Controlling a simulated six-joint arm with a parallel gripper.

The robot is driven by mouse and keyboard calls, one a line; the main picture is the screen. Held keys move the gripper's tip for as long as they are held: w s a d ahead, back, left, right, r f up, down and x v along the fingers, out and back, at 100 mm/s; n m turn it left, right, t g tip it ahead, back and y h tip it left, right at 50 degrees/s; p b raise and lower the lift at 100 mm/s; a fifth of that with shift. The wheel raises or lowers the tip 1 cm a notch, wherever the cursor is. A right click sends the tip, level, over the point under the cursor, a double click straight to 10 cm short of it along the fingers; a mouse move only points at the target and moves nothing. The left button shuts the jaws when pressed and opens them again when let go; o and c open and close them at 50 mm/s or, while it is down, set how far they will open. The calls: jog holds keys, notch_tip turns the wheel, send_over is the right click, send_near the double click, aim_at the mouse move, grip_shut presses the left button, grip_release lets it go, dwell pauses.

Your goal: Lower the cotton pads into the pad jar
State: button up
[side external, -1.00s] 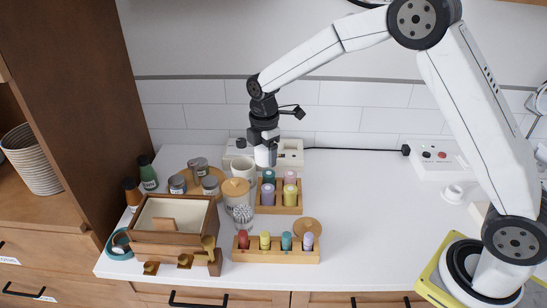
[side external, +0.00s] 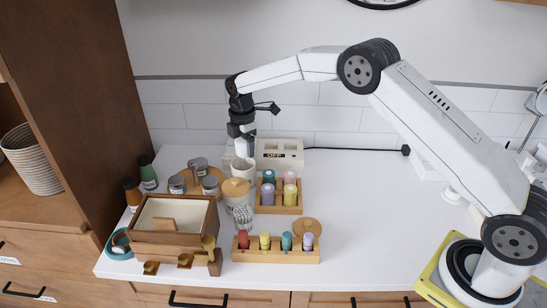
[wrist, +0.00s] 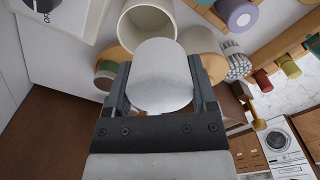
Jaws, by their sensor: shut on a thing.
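My gripper (side external: 242,140) is shut on the cotton pads (wrist: 162,80), a white, rounded stack held between both fingers in the wrist view. In the side view the pads (side external: 245,151) hang below the fingers, just above the open white pad jar (side external: 242,170). In the wrist view the jar (wrist: 132,28) is upright with its mouth open. The pads overlap the near part of its rim there. Whether they are centred over the mouth or below the rim level I cannot tell.
A wood-lidded jar (side external: 236,187) and a swab jar (side external: 243,218) stand in front of the pad jar. A rack of rolls (side external: 279,208) is to the right, small jars (side external: 210,186) to the left, and an outlet box (side external: 279,152) behind.

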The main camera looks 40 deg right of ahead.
jog(key=shift+w+d+f, duration=0.1)
jog(key=shift+w+f, duration=0.2)
jog(key=shift+w, duration=0.5)
jog(key=shift+f, duration=0.25)
dwell(0.4)
